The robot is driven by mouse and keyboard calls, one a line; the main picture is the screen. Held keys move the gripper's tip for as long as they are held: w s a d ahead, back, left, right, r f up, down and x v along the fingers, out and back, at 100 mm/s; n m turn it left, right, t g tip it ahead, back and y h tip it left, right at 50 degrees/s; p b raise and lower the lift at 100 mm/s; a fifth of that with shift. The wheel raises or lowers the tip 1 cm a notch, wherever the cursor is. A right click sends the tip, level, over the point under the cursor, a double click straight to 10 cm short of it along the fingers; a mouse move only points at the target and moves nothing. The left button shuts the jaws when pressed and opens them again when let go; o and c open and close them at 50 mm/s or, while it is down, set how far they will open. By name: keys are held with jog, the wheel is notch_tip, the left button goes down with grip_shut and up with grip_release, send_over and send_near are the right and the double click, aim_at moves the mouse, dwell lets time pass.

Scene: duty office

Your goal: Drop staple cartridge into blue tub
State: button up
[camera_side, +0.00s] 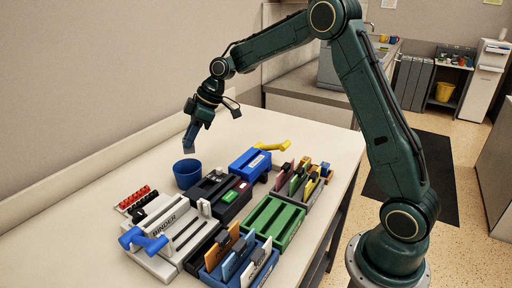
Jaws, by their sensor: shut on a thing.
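The blue tub (187,174) is a small round cup standing upright on the table's far side, near the wall. My gripper (211,131) hangs in the air above the tub and a little to its right in the picture, apart from it. One finger points down toward the tub and the other shows to the right. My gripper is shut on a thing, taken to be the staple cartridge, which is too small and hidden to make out. The tub's inside is mostly out of sight.
A binder machine (170,229) with blue handles, a blue machine (250,165) with a yellow handle, a green tray (272,222) and file holders crowd the table right of and in front of the tub. Red pieces (134,197) lie left. The table's far left is clear.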

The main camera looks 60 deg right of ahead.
jog(key=o, duration=1)
jog(key=shift+o, duration=0.2)
jog(key=v, duration=1.4)
jog(key=shift+f, duration=0.1)
